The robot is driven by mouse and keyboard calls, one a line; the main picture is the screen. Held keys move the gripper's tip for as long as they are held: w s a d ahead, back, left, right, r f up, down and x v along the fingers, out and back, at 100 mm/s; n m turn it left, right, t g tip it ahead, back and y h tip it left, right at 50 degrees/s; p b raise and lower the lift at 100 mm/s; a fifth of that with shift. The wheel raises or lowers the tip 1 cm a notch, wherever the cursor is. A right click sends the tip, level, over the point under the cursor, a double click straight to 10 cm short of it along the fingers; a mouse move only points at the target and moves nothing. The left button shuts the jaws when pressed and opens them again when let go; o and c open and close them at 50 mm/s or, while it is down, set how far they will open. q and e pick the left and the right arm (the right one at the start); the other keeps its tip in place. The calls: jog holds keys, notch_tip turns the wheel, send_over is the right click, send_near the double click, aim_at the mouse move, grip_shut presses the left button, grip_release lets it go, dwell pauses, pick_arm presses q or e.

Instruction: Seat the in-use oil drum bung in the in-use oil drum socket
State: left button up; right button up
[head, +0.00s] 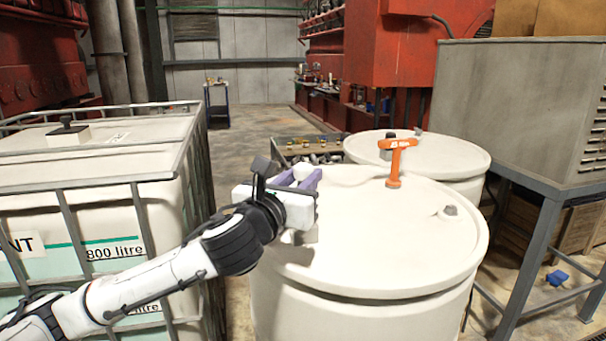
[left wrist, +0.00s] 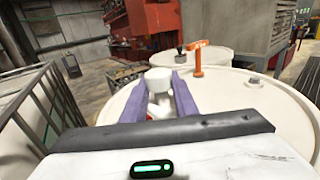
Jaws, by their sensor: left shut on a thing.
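My left gripper (head: 308,180) is over the left part of the near white drum's lid (head: 350,245). Its purple fingers are shut on a pale, rounded piece, which looks like the bung (left wrist: 159,78), seen between the fingertips in the left wrist view. In the head view the piece is mostly hidden by the gripper. I cannot make out the open socket; a small red patch shows between the fingers. My right gripper is not in view.
A second white drum (head: 455,160) stands behind. A caged white tank (head: 90,205) is close on the left, beside my arm. A grey box on a steel stand (head: 530,110) is at the right. The near lid's right front is clear.

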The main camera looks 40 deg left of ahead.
pick_arm(q)
jog(key=shift+f+b, duration=1.25)
jog(key=shift+f, duration=1.7)
jog(key=o, duration=1.1)
jog(key=shift+o, duration=0.2)
jog(key=shift+s, duration=0.1)
